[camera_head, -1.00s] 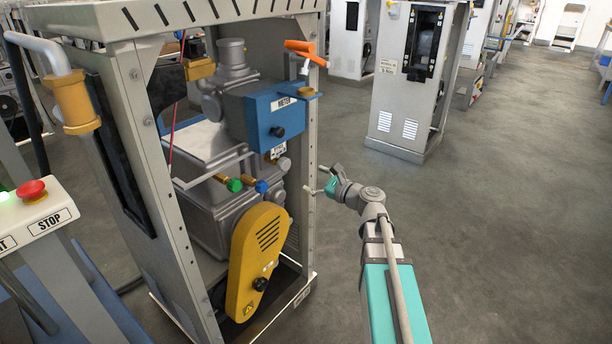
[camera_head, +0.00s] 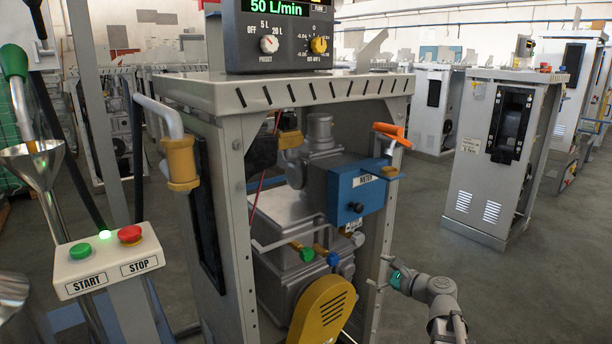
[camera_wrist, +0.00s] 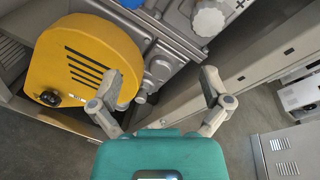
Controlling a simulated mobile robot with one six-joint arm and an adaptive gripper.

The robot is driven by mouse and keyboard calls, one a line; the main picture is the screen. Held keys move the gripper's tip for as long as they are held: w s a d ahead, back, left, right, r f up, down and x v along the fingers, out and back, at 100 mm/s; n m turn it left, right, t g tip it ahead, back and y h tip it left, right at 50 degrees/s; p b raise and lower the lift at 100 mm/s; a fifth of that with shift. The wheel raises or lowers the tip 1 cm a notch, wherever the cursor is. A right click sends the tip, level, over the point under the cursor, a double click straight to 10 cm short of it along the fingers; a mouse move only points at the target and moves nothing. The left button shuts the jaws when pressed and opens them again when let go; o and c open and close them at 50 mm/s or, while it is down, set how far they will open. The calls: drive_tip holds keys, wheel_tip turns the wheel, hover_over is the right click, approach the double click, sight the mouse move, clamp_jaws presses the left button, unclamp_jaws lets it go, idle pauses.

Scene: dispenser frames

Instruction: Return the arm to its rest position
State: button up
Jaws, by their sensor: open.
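My gripper (camera_head: 384,272) is at the lower right in the head view, just right of the dispenser frame's front right post. In the wrist view my gripper (camera_wrist: 160,97) shows two fingers spread wide apart, with nothing between them. Beyond the fingers are the yellow cover (camera_wrist: 88,62) and the grey pump body of the dispenser. My arm comes up from the lower edge of the head view, mostly out of the picture.
The dispenser frame (camera_head: 235,130) holds a blue meter box (camera_head: 358,200) and an orange lever (camera_head: 391,132). A START/STOP box (camera_head: 108,262) and a metal funnel (camera_head: 35,165) stand at left. Another cabinet (camera_head: 500,150) stands behind at right. Floor right of my arm is clear.

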drive_tip(key=s+a+f+n+g+h+p, duration=0.2)
drive_tip(key=s+a+f+n+g+h, duration=0.1)
drive_tip(key=s+a+f+n+g, duration=0.65)
drive_tip(key=s+d+f+n+g+h+p, duration=0.1)
drive_tip(key=s+d+f+n+g+h, duration=0.3)
drive_tip(key=s+n+h, duration=0.55)
wheel_tip(320, 180, up, 39)
drive_tip(key=w+d+n+t+y+p, duration=0.1)
drive_tip(key=p, duration=3.7)
drive_tip(key=shift+w+n+y, duration=0.2)
drive_tip(key=shift+n+y, duration=0.15)
drive_tip(key=shift+n, duration=0.05)
drive_tip(key=shift+d+t, duration=0.1)
drive_tip(key=shift+t, duration=0.15)
drive_tip(key=c, duration=0.6)
